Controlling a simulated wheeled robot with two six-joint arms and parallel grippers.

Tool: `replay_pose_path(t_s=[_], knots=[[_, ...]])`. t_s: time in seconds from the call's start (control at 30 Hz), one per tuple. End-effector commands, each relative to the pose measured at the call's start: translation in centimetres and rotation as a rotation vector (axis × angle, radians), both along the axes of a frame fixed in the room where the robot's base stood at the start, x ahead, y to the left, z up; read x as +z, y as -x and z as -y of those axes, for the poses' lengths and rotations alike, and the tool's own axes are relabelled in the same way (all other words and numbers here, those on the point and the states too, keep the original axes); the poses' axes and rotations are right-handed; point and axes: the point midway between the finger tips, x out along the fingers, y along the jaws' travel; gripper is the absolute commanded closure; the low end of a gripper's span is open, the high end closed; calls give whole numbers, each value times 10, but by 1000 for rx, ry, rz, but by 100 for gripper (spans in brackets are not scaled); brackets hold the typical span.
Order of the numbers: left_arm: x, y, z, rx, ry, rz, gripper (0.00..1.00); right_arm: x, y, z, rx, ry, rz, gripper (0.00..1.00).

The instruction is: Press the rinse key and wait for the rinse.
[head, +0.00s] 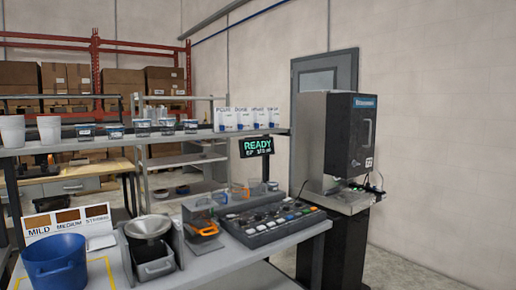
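A dark key panel (272,224) with several rows of small coloured keys lies on the grey table, right of centre. The key labels are too small to read, so I cannot tell which one is the rinse key. A small black display (256,147) stands behind the panel and shows READY in green, with a smaller, hard-to-read line below it. A tall dispensing machine (352,140) with a dark front stands to the right of the table. Neither of my grippers is in view.
A blue bucket (56,263), a metal hopper (148,227) and a grey housing with an orange part (205,230) stand left of the panel. A shelf (180,138) with cups and tubs runs behind. The table's front edge (285,248) is clear.

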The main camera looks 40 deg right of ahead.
Motion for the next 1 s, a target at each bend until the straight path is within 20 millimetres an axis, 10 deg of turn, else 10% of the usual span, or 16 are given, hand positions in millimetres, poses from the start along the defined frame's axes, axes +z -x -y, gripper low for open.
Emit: replay_pose_path(t_s=[0.3, 0.7, 1.0], knots=[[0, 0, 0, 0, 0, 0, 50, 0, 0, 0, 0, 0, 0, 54], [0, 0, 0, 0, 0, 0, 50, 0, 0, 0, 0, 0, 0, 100], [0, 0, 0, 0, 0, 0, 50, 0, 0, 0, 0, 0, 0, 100]])
